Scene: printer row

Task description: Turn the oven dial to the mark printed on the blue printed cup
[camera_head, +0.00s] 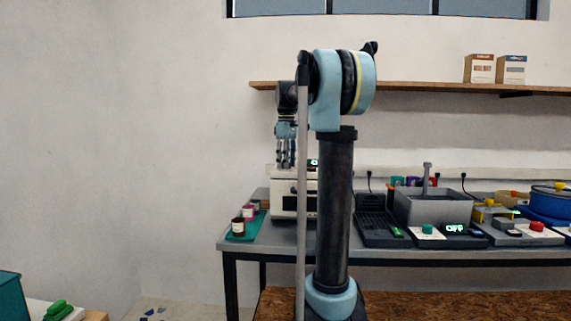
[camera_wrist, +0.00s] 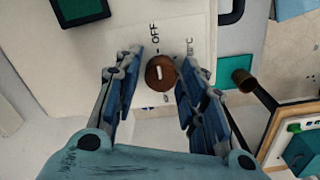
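The oven (camera_head: 283,203) is a white box on the bench in the head view, partly hidden by my arm. Its brown round dial (camera_wrist: 160,72) shows in the wrist view. The white line on the dial points roughly toward the printed word OFF (camera_wrist: 154,32). A second label (camera_wrist: 190,47), partly covered by a finger, is to the right. My gripper (camera_wrist: 159,58) is open, with one finger on each side of the dial; I cannot tell whether either touches it. In the head view my gripper (camera_head: 285,160) points down over the oven. I cannot make out a blue printed cup.
A sink (camera_head: 430,207), small colored cups (camera_head: 412,181) and several devices stand to the right. A wall shelf (camera_head: 400,87) holds two boxes.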

